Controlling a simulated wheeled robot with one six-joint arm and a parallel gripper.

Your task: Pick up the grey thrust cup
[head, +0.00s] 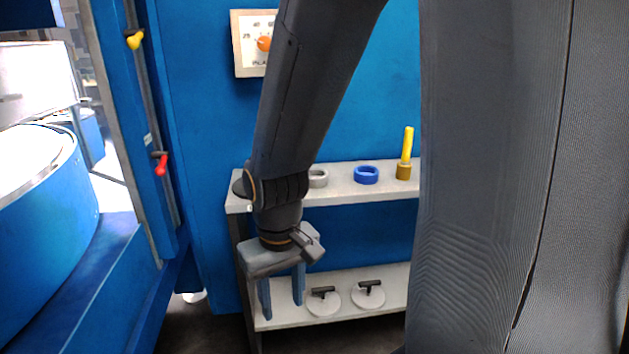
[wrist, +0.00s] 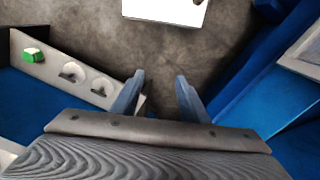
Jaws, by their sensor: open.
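A grey ring-shaped cup (head: 318,178), likely the grey thrust cup, sits on the upper shelf (head: 338,190) in the head view. My arm hides its left side. My gripper (head: 283,304) hangs below the upper shelf's height, in front of the lower shelf's left end, pointing down. Its two fingers are apart with nothing between them. In the wrist view my open gripper (wrist: 160,78) is over the dark floor, and the cup is not in view there.
A blue ring (head: 366,175) and a yellow rod in a brass-coloured base (head: 404,170) stand right of the cup. The lower shelf (head: 280,318) holds two pale discs with black handles (head: 323,303). A green object (wrist: 33,55) shows in the wrist view. A blue wall stands behind.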

